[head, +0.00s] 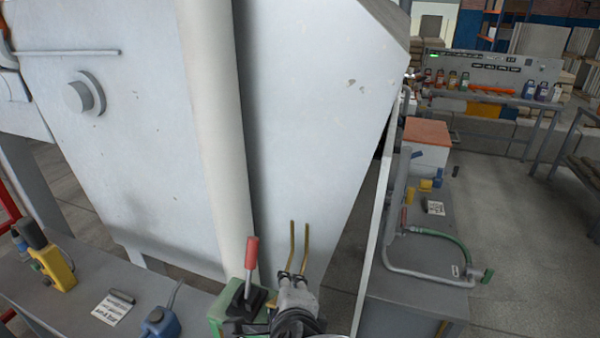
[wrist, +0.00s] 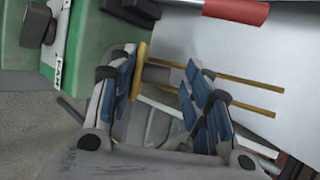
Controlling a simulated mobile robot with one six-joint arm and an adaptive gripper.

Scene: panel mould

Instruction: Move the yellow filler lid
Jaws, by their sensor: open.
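The yellow filler lid (wrist: 140,72) shows nearly edge-on in the wrist view, as a thin disc beside the blue pad of the left finger. A short grey stub (wrist: 158,74) sits to its right. My gripper (wrist: 162,78) is open, with the lid between its fingers, close to the left one; I cannot tell whether they touch. In the head view my gripper (head: 296,280) is low in the middle, right of a red-handled lever (head: 252,252). The lid is mostly hidden there behind my gripper.
Two brass rods (head: 292,248) rise just beyond my gripper. A green box (head: 220,312) carries the lever on the left. A large pale panel (head: 310,120) stands close behind. A grey bench (head: 415,290) with a bent pipe is to the right, with open floor beyond.

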